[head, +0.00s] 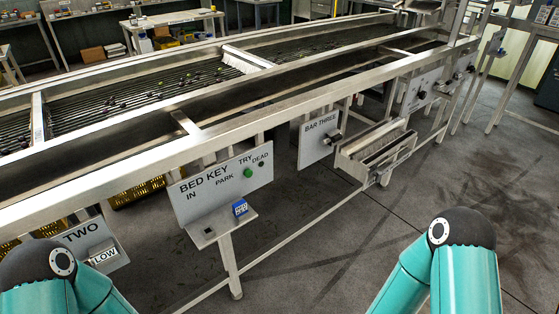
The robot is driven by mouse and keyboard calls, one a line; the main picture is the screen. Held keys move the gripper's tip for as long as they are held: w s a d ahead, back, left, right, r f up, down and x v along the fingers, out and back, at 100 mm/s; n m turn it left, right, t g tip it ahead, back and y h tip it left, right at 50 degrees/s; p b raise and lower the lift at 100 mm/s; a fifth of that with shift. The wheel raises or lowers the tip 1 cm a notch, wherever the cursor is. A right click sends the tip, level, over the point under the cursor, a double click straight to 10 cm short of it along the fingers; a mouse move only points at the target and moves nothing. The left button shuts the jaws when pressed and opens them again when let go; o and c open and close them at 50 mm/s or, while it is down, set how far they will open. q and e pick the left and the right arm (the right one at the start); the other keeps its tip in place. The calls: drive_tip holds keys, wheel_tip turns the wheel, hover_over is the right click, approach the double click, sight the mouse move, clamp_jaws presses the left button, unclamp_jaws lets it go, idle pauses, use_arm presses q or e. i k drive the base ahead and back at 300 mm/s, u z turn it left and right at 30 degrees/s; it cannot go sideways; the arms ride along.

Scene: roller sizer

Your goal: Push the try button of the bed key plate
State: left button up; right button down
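The bed key plate (205,200) is a pale grey panel on the near side of the roller sizer, lettered BED KEY, IN, PARK, TRY and DEAD. A round green button (248,172) sits under the word TRY. A small dark round spot (261,164) is beside it, under DEAD. A blue block with white marks (240,207) sits on the small shelf (222,226) below the plate, near a dark square opening (208,231). Teal links of my two arms show at the bottom left and bottom right. Neither gripper is in view.
The sizer's long metal frame (150,152) runs across the view. A BAR THREE plate (320,137) and a metal trough (378,150) stand to the right. A plate lettered TWO and LOW (92,243) is at the left. The floor (340,240) in front is clear.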

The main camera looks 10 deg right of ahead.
sight(248, 173)
drive_tip(key=i, duration=0.95)
drive_tip(key=u, duration=0.45)
